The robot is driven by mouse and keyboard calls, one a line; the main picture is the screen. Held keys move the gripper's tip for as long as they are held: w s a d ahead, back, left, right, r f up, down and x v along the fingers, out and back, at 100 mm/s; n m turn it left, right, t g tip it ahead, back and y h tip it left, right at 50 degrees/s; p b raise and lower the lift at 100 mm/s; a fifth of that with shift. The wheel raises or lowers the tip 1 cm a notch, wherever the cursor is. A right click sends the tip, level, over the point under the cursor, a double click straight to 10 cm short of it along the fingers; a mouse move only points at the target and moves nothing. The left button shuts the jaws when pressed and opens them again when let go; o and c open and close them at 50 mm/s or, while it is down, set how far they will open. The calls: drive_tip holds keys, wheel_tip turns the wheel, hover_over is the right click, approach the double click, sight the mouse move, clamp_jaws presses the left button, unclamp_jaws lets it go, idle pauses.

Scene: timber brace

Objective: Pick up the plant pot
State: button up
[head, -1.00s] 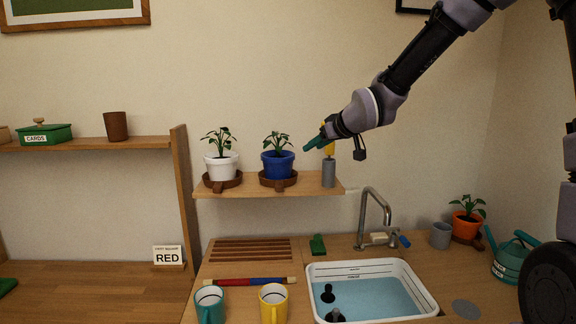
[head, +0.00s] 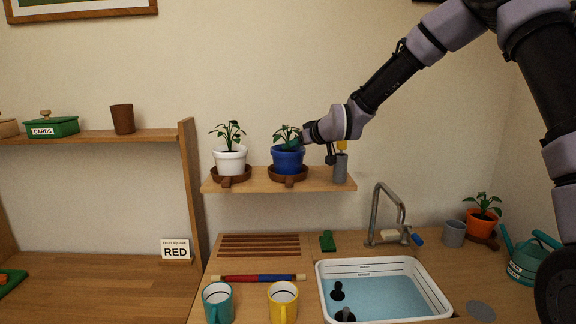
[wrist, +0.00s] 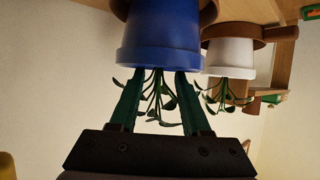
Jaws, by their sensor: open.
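A blue plant pot (head: 288,162) with a leafy plant stands upright in a brown saucer on the small wall shelf. It fills the top middle of the wrist view (wrist: 160,42), which shows it upside down. My gripper (head: 290,145) is at this pot's rim, coming from the right. In the wrist view its two green fingers (wrist: 159,80) are apart, either side of the plant's leaves, with tips at the rim. Whether they touch is unclear. A white plant pot (head: 230,162) stands to the left, and an orange plant pot (head: 481,222) stands on the counter at right.
The wall shelf (head: 258,186) also holds a grey cylinder (head: 340,169) with something yellow in it, close under my wrist. Below are a tap (head: 376,215), a basin of water (head: 440,309), and teal and yellow mugs (head: 283,303). A wooden upright (head: 190,165) stands left of the shelf.

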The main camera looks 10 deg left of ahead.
drive_tip(key=shift+x, duration=0.85)
clamp_jaws()
idle(0.8)
